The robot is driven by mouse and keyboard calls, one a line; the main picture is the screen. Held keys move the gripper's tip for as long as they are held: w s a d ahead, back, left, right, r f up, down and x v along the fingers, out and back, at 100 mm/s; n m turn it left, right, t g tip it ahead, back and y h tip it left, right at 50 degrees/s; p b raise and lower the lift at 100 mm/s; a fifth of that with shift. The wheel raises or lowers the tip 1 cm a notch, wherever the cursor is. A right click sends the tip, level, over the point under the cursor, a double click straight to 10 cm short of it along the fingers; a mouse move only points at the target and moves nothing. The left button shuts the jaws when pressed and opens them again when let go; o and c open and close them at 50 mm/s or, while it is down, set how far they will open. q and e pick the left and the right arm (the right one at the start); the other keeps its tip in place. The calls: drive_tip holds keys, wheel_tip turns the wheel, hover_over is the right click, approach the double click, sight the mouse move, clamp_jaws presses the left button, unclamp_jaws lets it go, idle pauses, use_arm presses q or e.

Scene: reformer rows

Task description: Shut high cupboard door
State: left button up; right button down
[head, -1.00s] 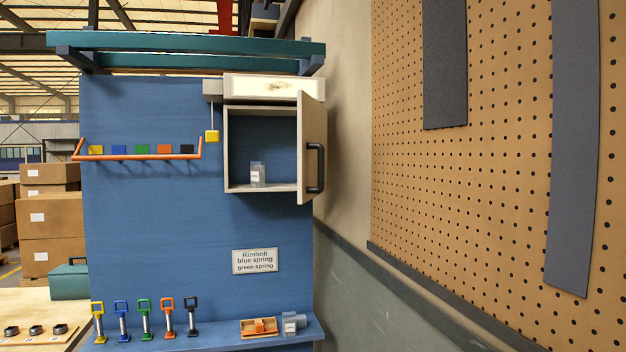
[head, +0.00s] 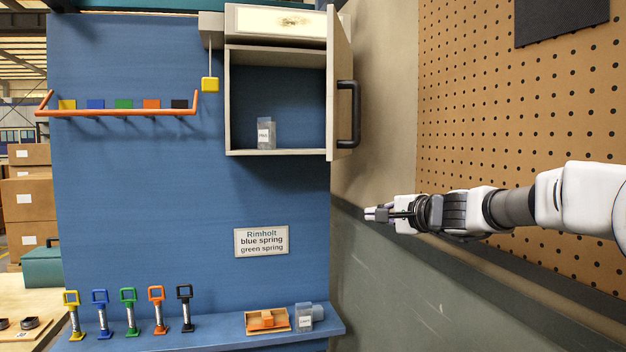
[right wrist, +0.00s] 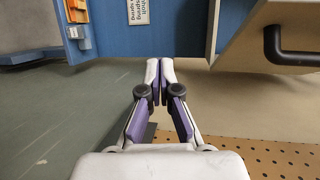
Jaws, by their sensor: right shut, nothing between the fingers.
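The high cupboard (head: 229,105) hangs on the blue panel, with its front open and a small clear labelled container (head: 266,133) inside. Its door (head: 339,85) is hinged at the right and stands swung outward, with a black bar handle (head: 354,114) on its outer face. My right gripper (head: 370,214) is shut and empty, below and to the right of the door, apart from it. In the right wrist view its closed fingers (right wrist: 160,68) point toward the panel's edge, and the door (right wrist: 250,40) with its handle (right wrist: 290,50) is at upper right. My left gripper is not in view.
A pegboard wall (head: 480,110) runs along the right, close to my right arm. A yellow pull block (head: 210,84) hangs left of the cupboard. An orange rail (head: 120,112) is further left. Below, a blue shelf (head: 220,338) carries several spring tools and an orange tray (head: 255,328).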

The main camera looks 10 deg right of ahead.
sight(334, 160)
drive_tip(key=s+d+r+t, duration=0.1)
drive_tip(key=s+r, duration=0.2)
drive_tip(key=r, duration=0.3)
drive_tip(key=s+r+t, duration=0.1)
drive_tip(key=s+r, duration=0.3)
drive_tip(key=r, duration=0.2)
drive_tip(key=shift+n+y, duration=0.3)
drive_tip(key=p+x, duration=0.2)
drive_tip(key=x, duration=0.2)
drive_tip(key=a+p+x, duration=0.1)
drive_tip(key=p+x, duration=0.1)
drive_tip(key=x, duration=0.2)
drive_tip(key=p+x, duration=0.2)
drive_tip(key=x, duration=0.2)
drive_tip(key=shift+w+a+f+p, duration=0.1)
drive_tip(key=shift+a+f+p, duration=0.15)
drive_tip(key=shift+a+p, duration=0.1)
drive_tip(key=shift+w+a+f, duration=0.2)
drive_tip(key=shift+w+a, duration=0.15)
drive_tip(key=shift+a, duration=0.1)
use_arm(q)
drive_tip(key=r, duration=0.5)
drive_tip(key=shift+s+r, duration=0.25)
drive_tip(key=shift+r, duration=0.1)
use_arm(e)
drive_tip(key=shift+s+d, duration=0.1)
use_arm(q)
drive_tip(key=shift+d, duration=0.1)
